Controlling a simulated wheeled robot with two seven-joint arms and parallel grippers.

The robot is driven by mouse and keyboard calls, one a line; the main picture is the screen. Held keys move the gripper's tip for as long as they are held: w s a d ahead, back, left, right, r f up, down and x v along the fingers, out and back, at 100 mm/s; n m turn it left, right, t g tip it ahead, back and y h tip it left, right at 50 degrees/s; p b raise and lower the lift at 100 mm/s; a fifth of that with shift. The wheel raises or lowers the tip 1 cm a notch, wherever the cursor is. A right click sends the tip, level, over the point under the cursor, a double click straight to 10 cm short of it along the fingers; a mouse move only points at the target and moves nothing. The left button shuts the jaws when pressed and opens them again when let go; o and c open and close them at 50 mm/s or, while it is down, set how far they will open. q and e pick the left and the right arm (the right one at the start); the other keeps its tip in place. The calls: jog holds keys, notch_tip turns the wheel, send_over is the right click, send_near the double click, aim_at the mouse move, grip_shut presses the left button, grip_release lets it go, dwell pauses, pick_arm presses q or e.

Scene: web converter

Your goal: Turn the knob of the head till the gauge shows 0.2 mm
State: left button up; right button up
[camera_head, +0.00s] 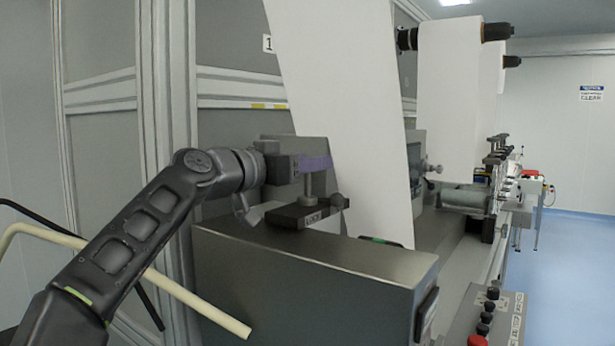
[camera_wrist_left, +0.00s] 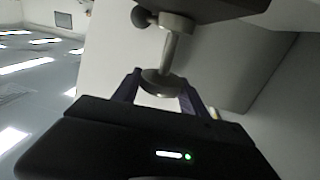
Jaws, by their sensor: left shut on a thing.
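My left gripper (camera_head: 316,161), with purple fingers, is at the top of a short grey post (camera_head: 316,186) on the dark head block (camera_head: 292,214). In the left wrist view my left gripper (camera_wrist_left: 160,94) has one finger on each side of the round grey knob (camera_wrist_left: 162,83) at the post's end, and it is shut on the knob. In the head view the fingers hide most of the knob. A smaller ball-shaped grip (camera_head: 337,200) sits at the block's right end. No readable gauge shows. My right gripper is not in view.
The block stands on a grey cabinet (camera_head: 300,265). A white web (camera_head: 345,110) hangs close behind. A cream bent tube (camera_head: 195,298) passes near my left arm. A control box with buttons (camera_head: 490,318) is at lower right. Blue floor (camera_head: 575,255) is clear at right.

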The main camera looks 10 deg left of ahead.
pick_arm(q)
jog(key=m+g+h+p, duration=0.1)
jog(key=m+h, duration=0.1)
jog(key=shift+w+a+r+g+h+p, duration=0.1)
jog(key=shift+r+g+h+p, duration=0.05)
jog(key=shift+g+h+p, duration=0.2)
jog(key=shift+m+g+h+p, duration=0.8)
jog(key=shift+g+h+p, duration=0.05)
jog(key=shift+g, duration=0.1)
jog(key=shift+f, duration=0.2)
jog(key=o, duration=1.4)
jog(key=shift+c, duration=0.2)
jog(key=b+v, duration=0.2)
jog(key=v, duration=0.4)
jog(key=shift+s+a+f+b, duration=0.1)
jog(key=shift+s+a+b, duration=0.1)
jog(key=shift+s+b, duration=0.15)
jog(key=shift+s+a, duration=0.35)
jog(key=shift+s, duration=0.05)
